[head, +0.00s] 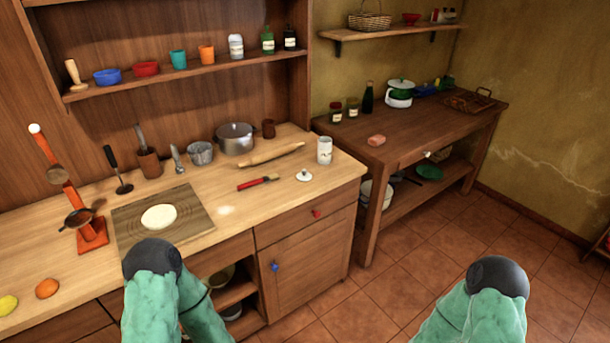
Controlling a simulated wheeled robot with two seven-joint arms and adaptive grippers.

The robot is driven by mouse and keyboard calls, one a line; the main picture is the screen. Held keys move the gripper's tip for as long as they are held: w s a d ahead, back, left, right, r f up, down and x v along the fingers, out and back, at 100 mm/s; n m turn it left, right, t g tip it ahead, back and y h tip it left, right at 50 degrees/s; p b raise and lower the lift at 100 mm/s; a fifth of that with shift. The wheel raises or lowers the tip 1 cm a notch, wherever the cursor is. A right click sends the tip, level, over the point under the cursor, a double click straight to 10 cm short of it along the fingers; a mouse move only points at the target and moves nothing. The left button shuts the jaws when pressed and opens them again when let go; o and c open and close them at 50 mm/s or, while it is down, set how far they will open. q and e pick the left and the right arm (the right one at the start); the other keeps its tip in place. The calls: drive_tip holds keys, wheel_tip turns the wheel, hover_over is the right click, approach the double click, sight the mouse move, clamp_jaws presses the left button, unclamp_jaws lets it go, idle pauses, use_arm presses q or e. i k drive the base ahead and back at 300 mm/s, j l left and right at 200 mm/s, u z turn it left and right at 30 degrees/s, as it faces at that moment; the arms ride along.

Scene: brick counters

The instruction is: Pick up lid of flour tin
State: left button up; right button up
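A small round white lid (304,176) with a knob lies on the wooden counter (225,210), near its right end. A white tin (324,151) with a label stands upright just behind and to the right of the lid, apart from it. The label is too small to read. Two teal arm parts of mine with black rounded ends show at the bottom of the view, left of centre and at the right, well short of the lid. No gripper fingers show on either arm.
A red-handled tool (258,183) lies left of the lid, and a rolling pin (272,154) lies behind it. A pot (235,138) stands farther back. Dough (159,217) rests on a board (190,207). The counter in front of the lid is clear.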

sight(304, 177)
drive_tip(key=i+l+u, duration=0.2)
drive_tip(key=i+l, duration=0.2)
drive_tip(key=i+l+u, duration=0.15)
drive_tip(key=i+l, duration=0.25)
drive_tip(key=l, duration=0.15)
drive_tip(key=i+l+u, duration=0.2)
drive_tip(key=i+l, duration=0.15)
drive_tip(key=l, duration=0.15)
